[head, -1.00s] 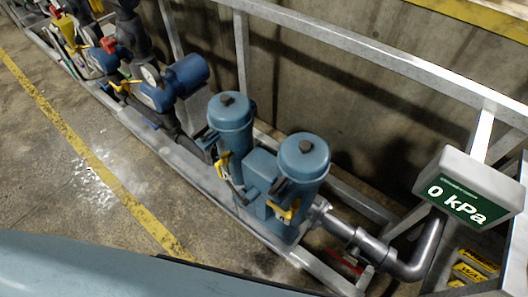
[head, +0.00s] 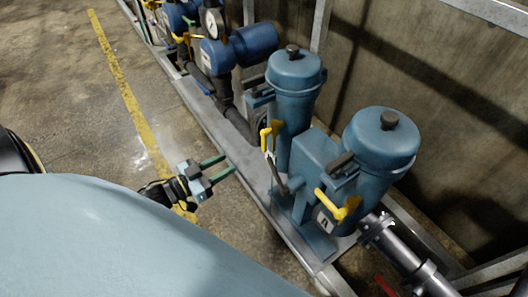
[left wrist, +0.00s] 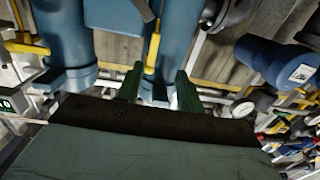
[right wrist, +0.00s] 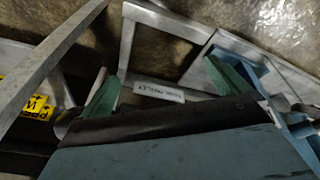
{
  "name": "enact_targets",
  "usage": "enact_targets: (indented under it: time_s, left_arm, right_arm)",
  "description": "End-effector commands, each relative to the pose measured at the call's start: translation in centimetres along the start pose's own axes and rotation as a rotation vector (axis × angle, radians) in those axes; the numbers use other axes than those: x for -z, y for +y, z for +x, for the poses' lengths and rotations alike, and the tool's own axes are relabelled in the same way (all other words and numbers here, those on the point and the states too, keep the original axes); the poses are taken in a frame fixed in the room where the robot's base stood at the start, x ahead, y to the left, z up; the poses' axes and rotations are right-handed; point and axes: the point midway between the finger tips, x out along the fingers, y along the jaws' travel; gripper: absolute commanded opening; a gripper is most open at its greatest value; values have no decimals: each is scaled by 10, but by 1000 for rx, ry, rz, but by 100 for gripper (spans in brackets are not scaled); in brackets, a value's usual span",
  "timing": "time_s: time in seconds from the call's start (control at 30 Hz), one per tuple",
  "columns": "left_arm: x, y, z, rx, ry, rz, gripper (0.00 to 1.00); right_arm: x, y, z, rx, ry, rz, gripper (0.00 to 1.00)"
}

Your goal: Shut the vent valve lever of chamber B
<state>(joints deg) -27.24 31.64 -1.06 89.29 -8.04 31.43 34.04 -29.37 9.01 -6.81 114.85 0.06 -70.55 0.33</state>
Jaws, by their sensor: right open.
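Two blue canisters stand side by side in the head view. The nearer one (head: 380,155) has a tag that looks like an "A" below its yellow lever (head: 340,207). The farther canister (head: 294,95), which I take as chamber B, has a yellow lever (head: 266,138) on its front; its tag is unreadable. My left gripper (head: 228,167) is open and empty, left of that lever and apart from it. In the left wrist view a yellow lever (left wrist: 153,52) stands upright beyond and between the open fingers (left wrist: 158,88). My right gripper (right wrist: 165,85) is open and empty, away from the levers.
A metal pipe (head: 400,250) leaves the nearer canister. A blue motor with a gauge (head: 213,22) stands farther along the skid. A grey skid rail (head: 235,130) runs along the front. The floor left of it is clear, with a yellow line (head: 122,90).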

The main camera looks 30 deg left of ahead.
Motion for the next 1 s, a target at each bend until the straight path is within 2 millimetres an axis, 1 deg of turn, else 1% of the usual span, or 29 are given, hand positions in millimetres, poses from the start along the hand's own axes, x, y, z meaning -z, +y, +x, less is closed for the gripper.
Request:
enact_targets:
  time_s: [0.13,0.27,0.37,0.5,0.7,0.77,0.9,1.0]
  left_arm:
    - [12,5,6,-44,50,3,37]
    - [15,6,19,-48,58,2,37]
    - [16,6,36,-47,59,3,37]
    - [17,8,67,-47,59,3,37]
    - [18,9,104,-45,56,3,37]
    - [19,10,113,-44,55,2,37]
    - [20,10,129,-45,54,3,37]
    - [20,11,135,-45,53,1,37]
  right_arm:
    - [4,0,-8,-2,10,1,100]
    - [7,-2,-17,2,16,2,100]
    - [10,-5,-27,8,26,5,100]
    - [14,-10,-47,18,39,10,100]
    - [16,-16,-76,31,57,16,100]
    - [16,-17,-83,34,61,18,100]
    - [29,-20,-88,39,134,17,100]
    - [35,-20,-91,42,163,16,100]
